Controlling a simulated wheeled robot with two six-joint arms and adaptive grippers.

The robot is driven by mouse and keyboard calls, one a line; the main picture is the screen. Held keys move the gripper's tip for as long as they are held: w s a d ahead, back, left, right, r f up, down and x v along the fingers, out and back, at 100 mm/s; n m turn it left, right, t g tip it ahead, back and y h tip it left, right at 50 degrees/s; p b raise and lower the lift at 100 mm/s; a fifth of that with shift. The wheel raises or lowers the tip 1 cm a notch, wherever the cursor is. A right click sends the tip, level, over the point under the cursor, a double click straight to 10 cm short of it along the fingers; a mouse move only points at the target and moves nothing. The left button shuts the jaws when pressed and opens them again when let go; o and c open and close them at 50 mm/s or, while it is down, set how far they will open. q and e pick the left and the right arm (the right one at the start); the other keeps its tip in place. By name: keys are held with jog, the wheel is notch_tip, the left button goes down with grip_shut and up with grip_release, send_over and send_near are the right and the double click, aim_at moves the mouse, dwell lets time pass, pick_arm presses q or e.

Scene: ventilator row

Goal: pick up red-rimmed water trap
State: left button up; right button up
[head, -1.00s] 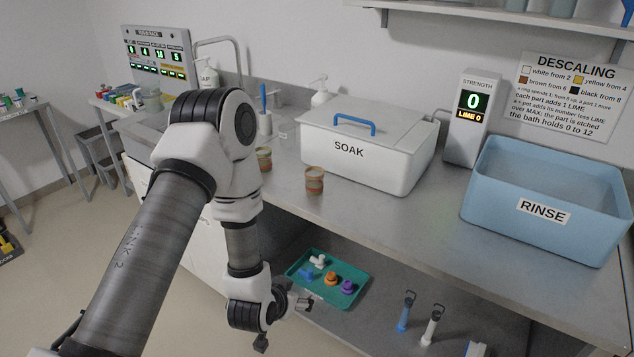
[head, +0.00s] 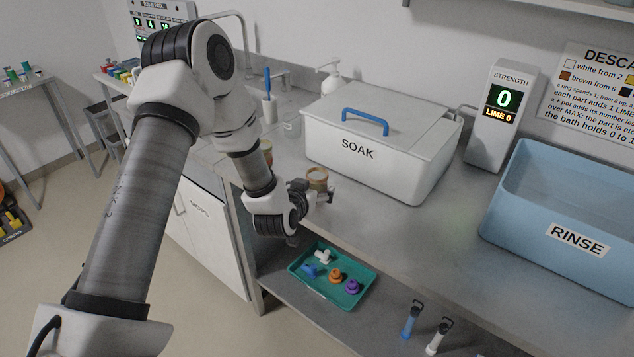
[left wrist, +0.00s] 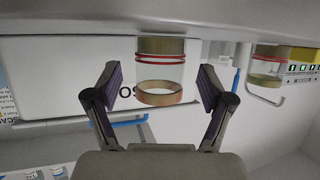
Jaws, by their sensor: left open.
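A clear water trap (head: 318,178) with a tan end and reddish bands stands on the counter in front of the SOAK box. In the left wrist view, which looks upside down, this trap (left wrist: 161,72) has two thin red rings and a coppery rim, and shows between the finger pads. My left gripper (head: 326,195) is open beside it, with gaps visible on both sides of the trap. A second, similar trap (head: 266,150) stands further left, partly hidden by my arm; it also shows in the left wrist view (left wrist: 268,72). My right gripper is not in view.
The white SOAK box (head: 382,150) stands just behind the nearer trap. A blue RINSE basin (head: 535,225) is at right. Below, a green tray (head: 318,289) holds several small parts on the lower shelf. The counter front right of the trap is clear.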

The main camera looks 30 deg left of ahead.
aim_at(314, 188)
pick_arm(q)
jog(key=x, duration=0.4)
jog(key=shift+s+f, duration=0.15)
jog(key=shift+f, duration=0.05)
jog(key=shift+s+r, duration=0.15)
jog(key=shift+r, duration=0.05)
jog(key=shift+s+d+r, duration=0.1)
jog(key=shift+s, duration=0.05)
jog(key=c, duration=1.3)
jog(key=shift+o, duration=0.2)
